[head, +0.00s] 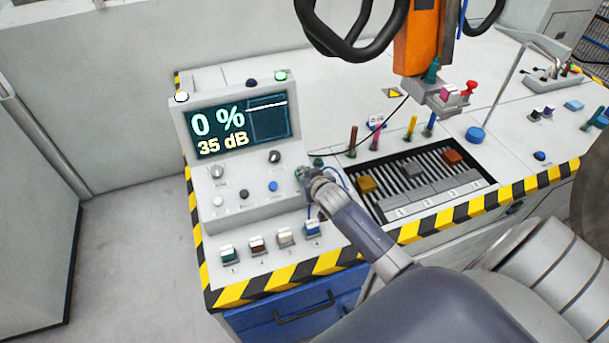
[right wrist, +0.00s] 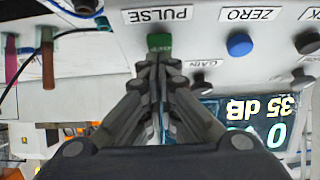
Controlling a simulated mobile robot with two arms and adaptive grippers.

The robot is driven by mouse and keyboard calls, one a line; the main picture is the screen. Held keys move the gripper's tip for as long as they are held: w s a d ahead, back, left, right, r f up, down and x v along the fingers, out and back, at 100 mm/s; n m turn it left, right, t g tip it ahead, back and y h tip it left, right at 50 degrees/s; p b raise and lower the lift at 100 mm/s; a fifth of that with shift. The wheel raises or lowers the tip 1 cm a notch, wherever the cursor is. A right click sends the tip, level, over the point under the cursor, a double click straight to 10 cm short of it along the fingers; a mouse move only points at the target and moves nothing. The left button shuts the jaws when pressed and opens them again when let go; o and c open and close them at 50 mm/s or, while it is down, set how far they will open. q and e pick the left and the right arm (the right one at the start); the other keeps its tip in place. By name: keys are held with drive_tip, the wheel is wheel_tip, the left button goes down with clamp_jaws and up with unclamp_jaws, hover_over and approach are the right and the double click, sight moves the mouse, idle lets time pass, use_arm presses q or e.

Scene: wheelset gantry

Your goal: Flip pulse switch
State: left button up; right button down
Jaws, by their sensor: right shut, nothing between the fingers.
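The pulse switch (right wrist: 160,41) is a small green part on the console's front panel, beside the PULSE label (right wrist: 158,15), in the upside-down right wrist view. My right gripper (right wrist: 157,59) is shut and empty, with its fingertips at the switch. I cannot tell whether they touch it. In the head view my right gripper (head: 311,178) is at the right end of the control console (head: 240,208) and largely covers the switch. The console screen (head: 240,124) reads 0 % and 35 dB. My left gripper is not in view.
The blue ZERO button (right wrist: 239,44) and a black knob (right wrist: 306,41) sit along the same panel. Several small switches (head: 285,237) line the table's front. A slatted tray (head: 413,170) with coloured blocks lies to the right. An orange hanging unit (head: 416,35) is above the table.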

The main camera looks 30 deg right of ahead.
drive_tip(key=f+b, duration=0.1)
drive_tip(key=f+t+b, duration=0.1)
drive_tip(key=b, duration=0.1)
drive_tip(key=shift+s+f+b, duration=0.1)
drive_tip(key=shift+s+b, duration=0.15)
drive_tip(key=shift+b, duration=0.05)
drive_tip(key=shift+r+p, duration=0.4)
drive_tip(key=shift+r, duration=0.15)
drive_tip(key=shift+w, duration=0.1)
drive_tip(key=shift+r+p, duration=0.8)
drive_tip(key=shift+p, duration=0.1)
